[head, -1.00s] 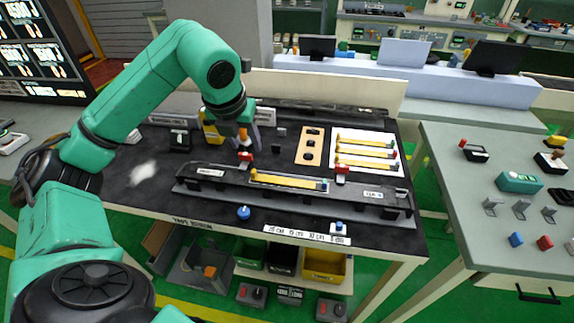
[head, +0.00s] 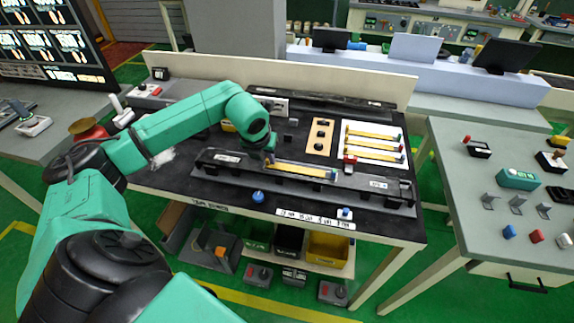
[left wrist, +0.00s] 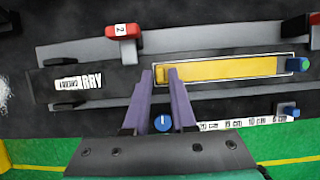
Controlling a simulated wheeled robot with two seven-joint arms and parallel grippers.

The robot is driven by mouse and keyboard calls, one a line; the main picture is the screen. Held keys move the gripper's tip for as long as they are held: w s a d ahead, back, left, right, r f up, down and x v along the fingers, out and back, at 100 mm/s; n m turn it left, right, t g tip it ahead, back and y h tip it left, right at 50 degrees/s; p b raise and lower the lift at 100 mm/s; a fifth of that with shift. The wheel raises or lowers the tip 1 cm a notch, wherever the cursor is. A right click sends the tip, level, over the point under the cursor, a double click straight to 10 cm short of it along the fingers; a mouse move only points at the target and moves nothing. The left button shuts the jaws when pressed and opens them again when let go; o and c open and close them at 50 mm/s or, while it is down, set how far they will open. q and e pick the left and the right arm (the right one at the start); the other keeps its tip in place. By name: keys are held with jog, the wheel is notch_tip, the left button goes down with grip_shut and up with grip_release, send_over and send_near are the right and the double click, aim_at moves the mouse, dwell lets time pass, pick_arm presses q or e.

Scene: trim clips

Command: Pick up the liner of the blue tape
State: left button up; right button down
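The blue tape is a yellow strip (head: 300,169) with a blue end tab (head: 332,174), lying along the long dark trim (head: 225,171) on the bench. In the left wrist view the yellow strip (left wrist: 230,69) runs to the right, ending in a blue-green tab (left wrist: 299,64). My left gripper (head: 268,160) is low over the strip's left end. Its purple fingers (left wrist: 160,76) stand a little apart, with the yellow end showing between their tips. I cannot tell whether they touch it. The liner's edge cannot be made out apart from the yellow strip. My right gripper is not in view.
A red clip (head: 350,161) stands behind the strip's right end, and another marked 2 (left wrist: 122,31) is near my fingers. A white sheet (head: 392,130) holds several yellow strips. A blue knob (head: 258,197) stands in front of the trim.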

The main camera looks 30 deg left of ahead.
pick_arm(q)
grip_shut()
jog(key=shift+r, duration=0.15)
jog(key=shift+r, duration=0.3)
notch_tip(320, 180, up, 6)
jog(key=shift+w+r+b, duration=0.1)
jog(key=shift+r+b, duration=0.05)
jog(key=shift+b, duration=0.7)
notch_tip(320, 180, up, 13)
jog(key=shift+p, duration=0.35)
